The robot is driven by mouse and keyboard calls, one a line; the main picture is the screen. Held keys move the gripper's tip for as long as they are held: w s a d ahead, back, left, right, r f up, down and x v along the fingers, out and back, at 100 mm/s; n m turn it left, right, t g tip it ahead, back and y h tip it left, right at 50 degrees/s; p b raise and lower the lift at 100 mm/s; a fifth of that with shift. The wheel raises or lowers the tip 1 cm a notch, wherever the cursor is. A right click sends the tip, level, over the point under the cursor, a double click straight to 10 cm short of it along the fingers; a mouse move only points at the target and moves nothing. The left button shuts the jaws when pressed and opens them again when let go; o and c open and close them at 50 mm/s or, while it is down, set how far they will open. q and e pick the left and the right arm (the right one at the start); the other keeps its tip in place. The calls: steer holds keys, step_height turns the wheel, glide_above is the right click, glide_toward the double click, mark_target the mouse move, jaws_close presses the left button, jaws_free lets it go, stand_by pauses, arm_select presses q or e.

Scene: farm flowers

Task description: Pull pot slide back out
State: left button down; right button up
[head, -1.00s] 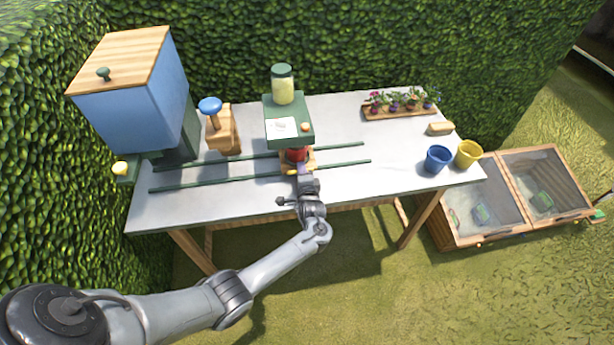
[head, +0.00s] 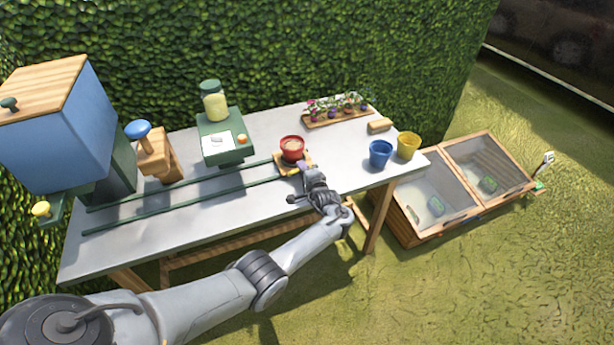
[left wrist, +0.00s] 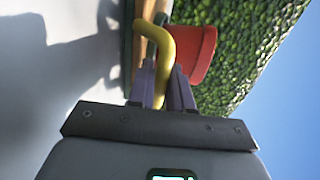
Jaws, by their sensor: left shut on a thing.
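A red pot (head: 292,149) filled with brown soil stands upright on the wooden pot slide (head: 306,160). The slide sits at the right end of two dark green rails (head: 190,190), clear of the green dispenser (head: 222,138). My left gripper (head: 306,172) is at the front of the slide. In the left wrist view, my left gripper (left wrist: 163,88) is shut on the slide's yellow handle (left wrist: 158,45), with the red pot (left wrist: 196,52) just beyond. My right gripper is not in view.
A blue hopper (head: 60,125) and a wooden press with a blue knob (head: 158,155) stand at the left. Blue (head: 380,153) and yellow (head: 407,145) pots stand at the right. A flower tray (head: 338,116) lies at the back. The rails' middle is clear.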

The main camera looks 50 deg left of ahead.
arm_select(q)
steer(key=shift+f, duration=0.1)
steer(key=c, duration=1.5)
jaws_free()
steer(key=shift+d, duration=0.1)
steer(key=shift+o, duration=1.4)
steer(key=shift+w, duration=0.3)
